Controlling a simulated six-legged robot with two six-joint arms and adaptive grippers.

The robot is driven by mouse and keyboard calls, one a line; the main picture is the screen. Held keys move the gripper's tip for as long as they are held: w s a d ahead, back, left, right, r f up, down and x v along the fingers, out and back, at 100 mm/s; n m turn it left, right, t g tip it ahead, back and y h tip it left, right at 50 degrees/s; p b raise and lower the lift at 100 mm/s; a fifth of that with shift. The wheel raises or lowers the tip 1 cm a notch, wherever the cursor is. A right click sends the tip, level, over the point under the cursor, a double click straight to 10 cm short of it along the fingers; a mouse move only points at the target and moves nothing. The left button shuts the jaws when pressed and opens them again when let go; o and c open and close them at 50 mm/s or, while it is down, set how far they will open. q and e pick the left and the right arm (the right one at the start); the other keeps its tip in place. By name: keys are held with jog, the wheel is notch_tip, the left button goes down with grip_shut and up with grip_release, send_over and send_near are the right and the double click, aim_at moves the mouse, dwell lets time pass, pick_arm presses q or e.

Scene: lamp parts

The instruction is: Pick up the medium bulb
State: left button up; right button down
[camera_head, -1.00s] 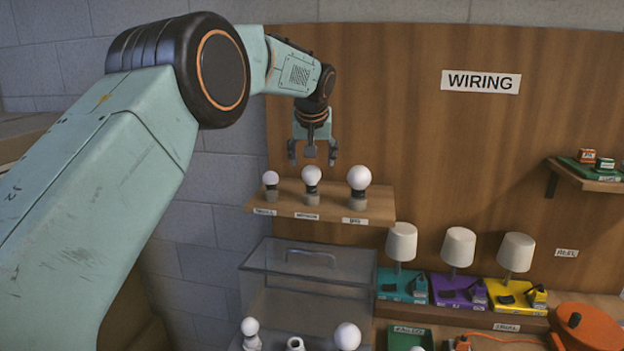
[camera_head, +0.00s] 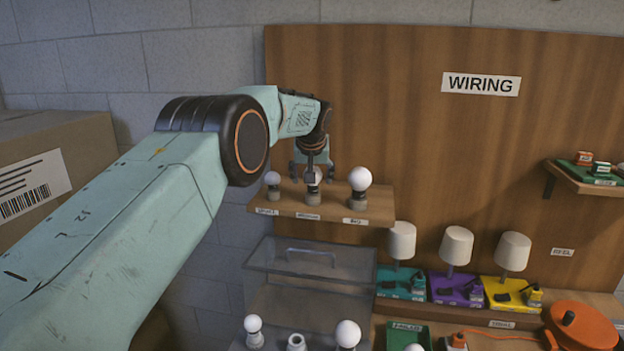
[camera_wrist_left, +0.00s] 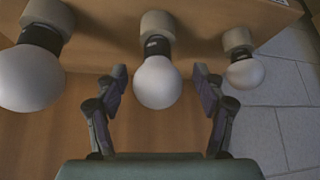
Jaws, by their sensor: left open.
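The medium bulb (camera_head: 313,177) is white and round and stands upright in a grey socket, the middle one of three on the wall shelf. My left gripper (camera_head: 311,175) points down right at this bulb and partly covers it. In the left wrist view, the medium bulb (camera_wrist_left: 158,82) lies between the two fingers of my open left gripper (camera_wrist_left: 160,85). There is a visible gap on each side of it, and the gripper holds nothing. My right gripper is not in view.
The small bulb (camera_head: 273,179) stands close on the left and the large bulb (camera_head: 360,179) on the right of the shelf (camera_head: 335,206). Below are a clear box (camera_head: 312,262) and three lamps, one of them on a purple base (camera_head: 457,289). A cardboard box (camera_head: 60,165) stands at far left.

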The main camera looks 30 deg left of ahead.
pick_arm(q)
jog(key=shift+f, duration=0.1)
jog(key=shift+w+d, duration=0.15)
jog(key=c, duration=0.9)
jog(key=shift+c, duration=0.8)
